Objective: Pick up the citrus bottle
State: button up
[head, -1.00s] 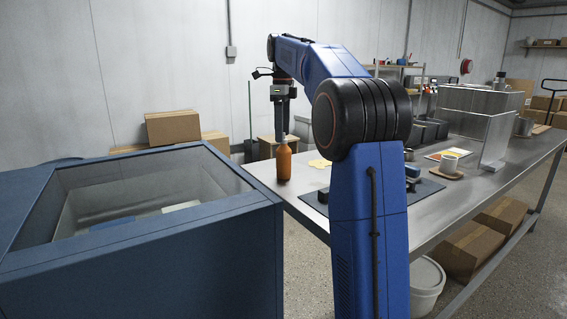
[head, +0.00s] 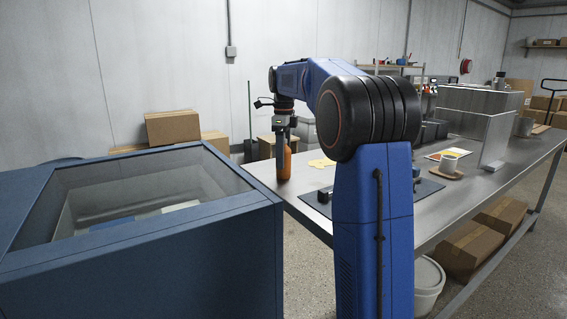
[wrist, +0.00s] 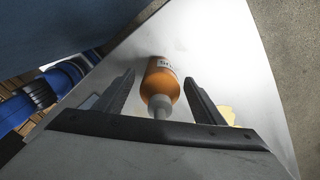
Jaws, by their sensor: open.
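The citrus bottle (head: 288,163) is orange and stands upright near the left end of the metal table (head: 307,172). In the wrist view the bottle (wrist: 160,84) shows a pale label and a grey top, and it lies between the two dark fingers of my gripper (wrist: 160,97). My gripper (head: 283,160) is open, pointing down at the bottle in the head view, and its fingers cover part of it. I see a gap on each side of the bottle in the wrist view; contact is not visible.
A blue cabinet with a clear lid (head: 235,205) stands at the left, close to the table end. A clear-walled box (head: 497,138) stands farther right.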

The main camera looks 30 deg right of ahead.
jog(key=c, duration=1.3)
jog(key=shift+r, duration=0.1)
